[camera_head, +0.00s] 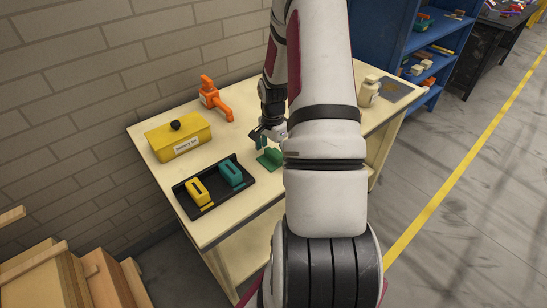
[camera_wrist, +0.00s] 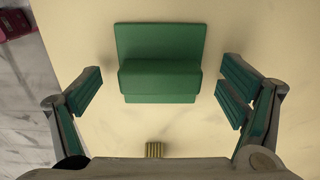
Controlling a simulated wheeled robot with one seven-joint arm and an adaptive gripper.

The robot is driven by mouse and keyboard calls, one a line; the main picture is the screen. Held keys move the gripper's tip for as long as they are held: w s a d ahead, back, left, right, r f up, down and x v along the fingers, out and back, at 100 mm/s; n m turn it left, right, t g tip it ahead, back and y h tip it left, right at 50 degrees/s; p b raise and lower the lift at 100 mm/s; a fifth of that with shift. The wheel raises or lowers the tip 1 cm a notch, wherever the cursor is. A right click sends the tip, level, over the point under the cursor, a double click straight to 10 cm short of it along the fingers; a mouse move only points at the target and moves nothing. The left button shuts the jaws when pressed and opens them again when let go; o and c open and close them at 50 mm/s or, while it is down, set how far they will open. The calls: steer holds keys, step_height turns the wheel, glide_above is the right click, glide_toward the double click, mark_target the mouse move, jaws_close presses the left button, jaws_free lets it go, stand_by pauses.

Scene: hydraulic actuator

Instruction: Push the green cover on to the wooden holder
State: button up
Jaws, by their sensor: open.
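A green piece (camera_wrist: 160,78), which looks like the green cover, lies on the cream table top. It has a flat plate and a raised block along one side. In the head view the green piece (camera_head: 270,159) is just left of my arm. My gripper (camera_wrist: 162,90) is open above the table, with one teal-padded finger on each side of the green piece and a gap on both sides. In the head view my gripper (camera_head: 262,138) is partly hidden by my arm. A small ribbed brownish piece (camera_wrist: 154,150) shows near the gripper's base; I cannot tell if it is the wooden holder.
A black tray (camera_head: 222,196) holds a yellow block (camera_head: 198,191) and a teal block (camera_head: 231,173). A yellow box (camera_head: 178,141) and an orange tool (camera_head: 214,98) stand behind. A pale bottle (camera_head: 369,92) is at the right. A brick wall borders the table's back.

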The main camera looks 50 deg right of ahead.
steer(key=c, duration=1.4)
steer(key=shift+r, duration=0.15)
steer(key=shift+c, duration=0.2)
